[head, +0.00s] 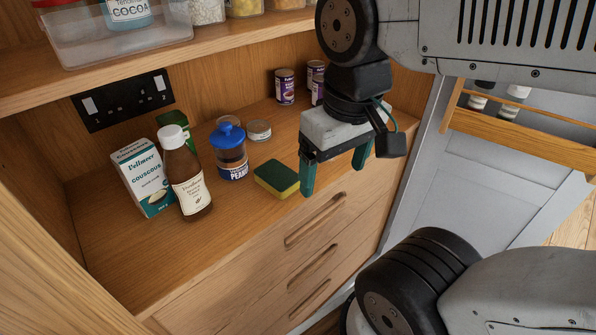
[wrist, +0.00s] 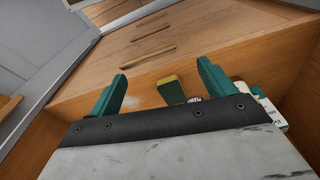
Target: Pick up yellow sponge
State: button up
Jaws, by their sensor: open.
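The yellow sponge (head: 277,181), with a dark green top layer, lies on the wooden counter near its front edge. It also shows in the wrist view (wrist: 171,90), between and beyond the fingers. My gripper (head: 334,172) is open and empty, with green fingers. In the head view it is just right of the sponge, apart from it. In the wrist view my gripper (wrist: 160,88) has a finger on each side of the sponge, nearer the camera.
A blue-lidded peanut jar (head: 231,152) stands just left of the sponge. A brown bottle (head: 186,180) and a couscous box (head: 144,178) stand farther left. A small tin (head: 258,131) and purple cans (head: 286,86) are behind. Drawers (head: 300,235) lie below the counter edge.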

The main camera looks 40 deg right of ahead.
aim_at(278, 180)
jog(key=z, duration=0.9)
jog(key=k, duration=0.8)
jog(key=z, duration=0.5)
